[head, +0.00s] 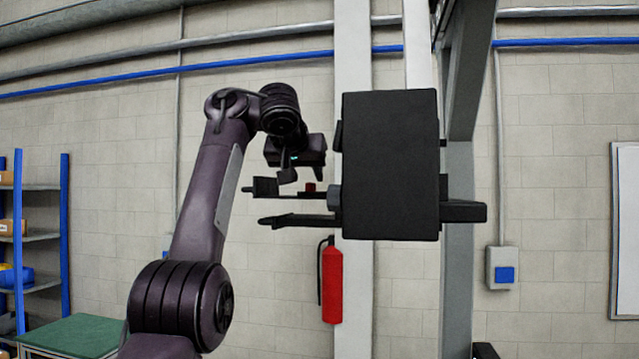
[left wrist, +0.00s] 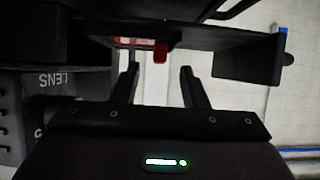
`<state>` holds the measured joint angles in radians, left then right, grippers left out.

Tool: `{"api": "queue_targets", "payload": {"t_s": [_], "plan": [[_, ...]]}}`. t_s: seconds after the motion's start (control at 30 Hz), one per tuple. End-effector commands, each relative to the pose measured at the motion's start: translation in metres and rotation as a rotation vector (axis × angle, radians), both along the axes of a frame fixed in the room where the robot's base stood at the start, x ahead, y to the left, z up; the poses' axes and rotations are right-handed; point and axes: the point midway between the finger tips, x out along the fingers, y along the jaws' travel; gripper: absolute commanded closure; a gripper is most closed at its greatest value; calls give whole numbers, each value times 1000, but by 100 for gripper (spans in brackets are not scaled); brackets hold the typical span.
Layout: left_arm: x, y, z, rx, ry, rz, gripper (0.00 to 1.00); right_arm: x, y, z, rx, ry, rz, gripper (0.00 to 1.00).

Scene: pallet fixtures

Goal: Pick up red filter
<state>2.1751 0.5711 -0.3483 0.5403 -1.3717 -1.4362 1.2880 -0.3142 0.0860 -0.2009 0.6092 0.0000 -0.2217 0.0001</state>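The red filter shows as a small red piece (head: 310,187) on a thin dark ledge at the left side of a black box fixture (head: 390,165) in the head view. In the left wrist view a red tab (left wrist: 160,52) stands ahead, between the lines of my fingers, under a black plate. My left gripper (head: 287,177) is just left of and above the red piece. In the left wrist view my left gripper (left wrist: 159,74) is open, with nothing between its fingers. The red tab looks a little beyond the fingertips; the exact gap is unclear. My right gripper is not in view.
A dark lower arm (head: 298,220) juts left from the fixture. A red fire extinguisher (head: 332,282) hangs behind. Blue-posted shelves (head: 40,238) stand far left.

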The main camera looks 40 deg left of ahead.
Motion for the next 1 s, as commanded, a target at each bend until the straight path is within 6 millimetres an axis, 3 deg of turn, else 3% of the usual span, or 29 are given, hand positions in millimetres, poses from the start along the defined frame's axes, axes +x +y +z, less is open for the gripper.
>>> {"api": "queue_targets", "payload": {"t_s": [0.03,0.17,0.37,0.5,0.8,1.0], "plan": [[6,4,2,1,5,3,60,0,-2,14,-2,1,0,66],[19,11,-8,-1,4,3,60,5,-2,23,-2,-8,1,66],[25,13,-14,0,1,0,60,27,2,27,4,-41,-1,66],[25,13,-14,0,0,0,60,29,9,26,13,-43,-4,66],[25,13,-14,0,1,0,99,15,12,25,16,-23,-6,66],[25,13,-15,0,1,0,100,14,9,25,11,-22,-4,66]]}}
